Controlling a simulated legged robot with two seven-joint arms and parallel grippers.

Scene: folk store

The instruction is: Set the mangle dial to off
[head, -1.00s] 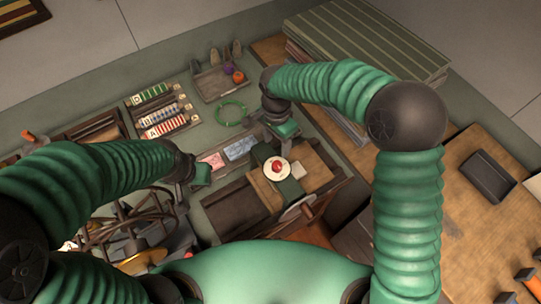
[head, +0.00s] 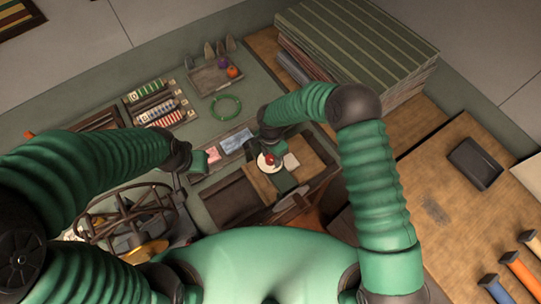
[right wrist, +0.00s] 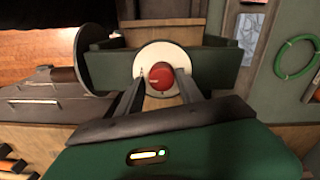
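The mangle dial is a red knob (head: 268,160) on a round cream plate, fixed to a green block on the bench. In the right wrist view the red knob (right wrist: 161,76) faces me, with a small pale mark on its left; lettering on the plate is too small to read. My right gripper (head: 270,148) is over the dial. In the right wrist view its two fingers (right wrist: 161,88) are apart, one on each side of the knob's lower part; I cannot tell whether they touch it. My left gripper (head: 199,164) hangs to the left, its fingers unclear.
A spoked wheel (head: 125,215) stands at left. A green ring (head: 226,106), a tray (head: 216,78) with small balls, and a rack of colored rolls (head: 158,103) lie behind. Striped boards (head: 365,40) are stacked at the back right. A wooden table (head: 440,220) is at right.

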